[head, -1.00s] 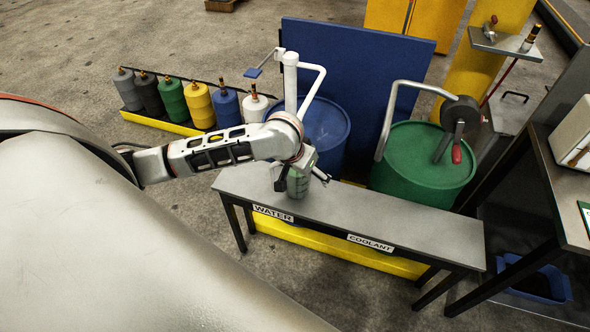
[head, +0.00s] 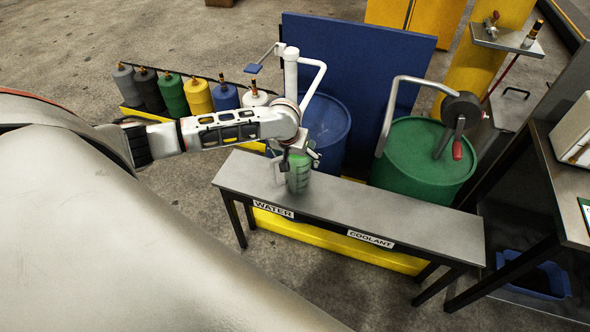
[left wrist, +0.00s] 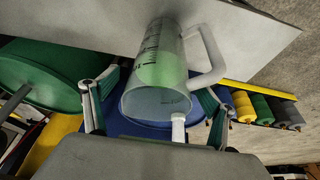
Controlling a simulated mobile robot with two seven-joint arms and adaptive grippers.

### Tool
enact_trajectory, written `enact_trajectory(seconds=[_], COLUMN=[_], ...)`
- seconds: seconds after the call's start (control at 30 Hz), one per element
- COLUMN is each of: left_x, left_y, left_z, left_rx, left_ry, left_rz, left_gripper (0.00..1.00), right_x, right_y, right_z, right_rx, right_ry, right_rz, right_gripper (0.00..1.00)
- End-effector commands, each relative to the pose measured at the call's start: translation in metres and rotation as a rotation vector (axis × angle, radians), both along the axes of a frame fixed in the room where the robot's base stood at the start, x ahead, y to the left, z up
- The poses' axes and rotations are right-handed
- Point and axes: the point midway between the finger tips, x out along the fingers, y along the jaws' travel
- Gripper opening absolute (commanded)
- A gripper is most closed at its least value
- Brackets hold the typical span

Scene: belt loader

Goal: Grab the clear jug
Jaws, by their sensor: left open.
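The clear jug (head: 299,178) stands on the narrow grey bench above the WATER label. It looks greenish, with dark markings and a handle on its left side. In the left wrist view the jug (left wrist: 160,72) is in the middle, with its white handle (left wrist: 208,55) to the right. My left gripper (head: 300,156) is at the upper part of the jug in the head view. In the left wrist view the open fingers (left wrist: 153,108) are on either side of the jug, with gaps visible. My right gripper is not in view.
The grey bench (head: 400,222) is clear toward the COOLANT label. Behind it stand a blue drum (head: 328,125) and a green drum (head: 425,165) with a hand pump. A white spout pipe (head: 291,80) rises close behind my left gripper. Several coloured bottles (head: 198,97) line the back left.

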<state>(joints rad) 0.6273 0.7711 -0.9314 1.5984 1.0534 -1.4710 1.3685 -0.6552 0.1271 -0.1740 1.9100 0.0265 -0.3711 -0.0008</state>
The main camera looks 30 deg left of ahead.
Motion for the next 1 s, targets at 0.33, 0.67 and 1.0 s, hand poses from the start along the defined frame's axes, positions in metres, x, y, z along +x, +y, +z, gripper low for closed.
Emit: enact_trajectory(seconds=[0.33,0.67,1.0], left_x=[0.002,0.004,0.004], left_y=[0.001,0.0,0.0], left_z=[-0.004,-0.001,0.009], left_rx=[0.0,-0.001,0.0], left_ry=[-0.002,-0.006,-0.007], left_rz=[0.0,0.0,-0.001], left_gripper=[0.72,0.08,0.08], right_x=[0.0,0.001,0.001], right_y=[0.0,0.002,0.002], right_z=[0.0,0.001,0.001], right_rx=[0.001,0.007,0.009], right_ry=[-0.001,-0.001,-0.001], right_rz=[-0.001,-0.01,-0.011], right_gripper=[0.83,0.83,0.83])
